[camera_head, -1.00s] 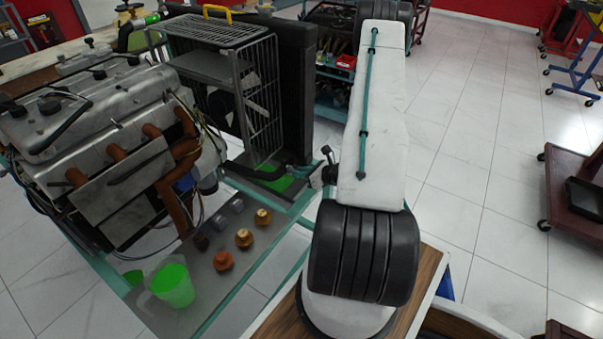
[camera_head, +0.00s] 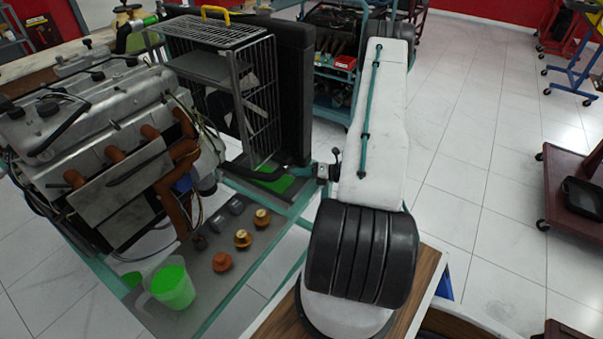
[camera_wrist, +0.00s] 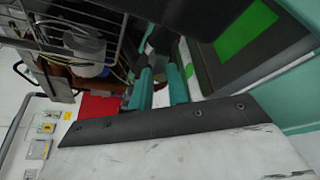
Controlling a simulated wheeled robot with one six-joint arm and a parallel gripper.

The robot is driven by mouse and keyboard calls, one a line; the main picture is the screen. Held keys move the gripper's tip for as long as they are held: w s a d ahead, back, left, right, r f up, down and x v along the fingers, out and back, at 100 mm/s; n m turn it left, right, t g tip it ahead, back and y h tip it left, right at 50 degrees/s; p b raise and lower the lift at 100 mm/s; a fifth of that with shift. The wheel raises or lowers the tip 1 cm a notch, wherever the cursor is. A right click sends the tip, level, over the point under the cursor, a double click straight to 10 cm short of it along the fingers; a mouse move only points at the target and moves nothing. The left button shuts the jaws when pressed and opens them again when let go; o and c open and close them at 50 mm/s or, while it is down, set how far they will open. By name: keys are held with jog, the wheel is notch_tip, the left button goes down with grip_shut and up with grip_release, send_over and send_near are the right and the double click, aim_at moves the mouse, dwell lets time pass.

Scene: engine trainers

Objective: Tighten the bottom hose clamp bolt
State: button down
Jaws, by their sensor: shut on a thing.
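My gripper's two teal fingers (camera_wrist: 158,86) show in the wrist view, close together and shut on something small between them. What it is I cannot make out. The radiator (camera_head: 292,90) is the tall black block behind the wire fan cage (camera_head: 222,85). A black lower hose (camera_head: 250,178) runs from the engine side along the radiator's foot. I cannot make out the bottom clamp or its bolt in either view.
The engine (camera_head: 95,125) stands at left on a teal frame. The grey tray (camera_head: 228,285) holds a green-filled cup (camera_head: 173,287) and several orange and brass caps (camera_head: 242,239). A tool cart (camera_head: 335,85) stands behind.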

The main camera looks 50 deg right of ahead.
jog(key=shift+f+m, duration=0.1)
jog(key=shift+m, duration=0.4)
jog(key=shift+d, duration=0.1)
jog(key=c, duration=1.3)
grip_release()
jog(key=shift+c, duration=0.2)
jog(key=shift+s, duration=0.1)
jog(key=v, duration=0.7)
jog(key=shift+s+d, duration=0.2)
jog(key=shift+s, duration=0.05)
